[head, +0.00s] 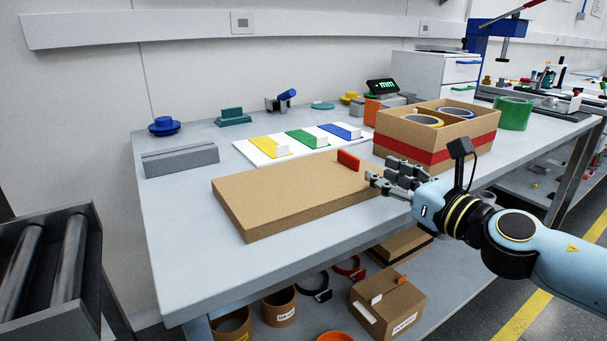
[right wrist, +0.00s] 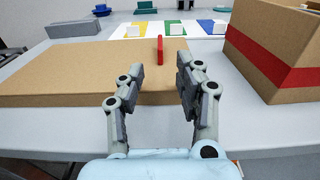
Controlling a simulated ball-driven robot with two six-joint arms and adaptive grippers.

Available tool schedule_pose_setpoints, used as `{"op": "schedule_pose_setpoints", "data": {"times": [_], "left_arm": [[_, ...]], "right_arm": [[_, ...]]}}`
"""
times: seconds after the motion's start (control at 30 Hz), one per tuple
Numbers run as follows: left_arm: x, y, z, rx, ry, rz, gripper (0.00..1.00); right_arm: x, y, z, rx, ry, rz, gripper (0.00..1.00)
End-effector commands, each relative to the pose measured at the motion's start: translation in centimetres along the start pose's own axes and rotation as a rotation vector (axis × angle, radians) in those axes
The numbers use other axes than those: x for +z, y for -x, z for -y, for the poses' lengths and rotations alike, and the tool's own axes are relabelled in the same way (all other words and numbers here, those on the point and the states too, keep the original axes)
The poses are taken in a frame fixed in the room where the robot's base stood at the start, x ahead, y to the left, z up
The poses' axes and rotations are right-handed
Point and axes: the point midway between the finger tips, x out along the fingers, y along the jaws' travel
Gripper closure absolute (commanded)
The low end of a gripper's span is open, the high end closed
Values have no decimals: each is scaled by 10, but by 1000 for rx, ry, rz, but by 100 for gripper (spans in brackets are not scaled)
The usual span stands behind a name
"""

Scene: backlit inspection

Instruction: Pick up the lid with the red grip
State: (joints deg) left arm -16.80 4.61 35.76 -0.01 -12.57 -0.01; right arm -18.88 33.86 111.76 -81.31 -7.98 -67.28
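The lid (head: 280,198) is a flat brown cardboard piece lying on the grey table, with an upright red grip (head: 348,160) near its right end. In the right wrist view the lid (right wrist: 65,78) spreads to the left and the red grip (right wrist: 160,50) stands just beyond the fingertips. My right gripper (head: 374,180) is at the lid's right end, close to the red grip. It is open and empty, its two fingers (right wrist: 160,66) apart on either side of the grip's line. My left gripper is not in view.
A brown box with a red band (head: 463,147) stands right of the lid, holding rolls of tape. Behind the lid is a white panel with yellow, green and blue strips (head: 243,150). A grey block (head: 180,160) lies at the back left. A green roll (head: 512,113) stands far right.

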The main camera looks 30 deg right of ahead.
Motion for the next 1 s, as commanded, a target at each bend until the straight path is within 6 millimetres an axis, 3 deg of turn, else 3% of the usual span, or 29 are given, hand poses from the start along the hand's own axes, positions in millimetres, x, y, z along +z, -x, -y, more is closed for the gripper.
{"op": "schedule_pose_setpoints", "data": {"times": [0.13,0.37,0.6,0.93,1.0], "left_arm": [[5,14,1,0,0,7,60],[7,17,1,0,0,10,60],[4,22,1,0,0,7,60],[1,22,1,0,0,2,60],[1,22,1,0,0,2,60]], "right_arm": [[5,-27,0,-3,-5,5,65],[2,-46,0,-2,-2,2,65],[2,-85,0,-2,-3,3,65],[0,-95,0,-1,-1,-1,65],[0,-95,0,-1,-1,0,72]]}}
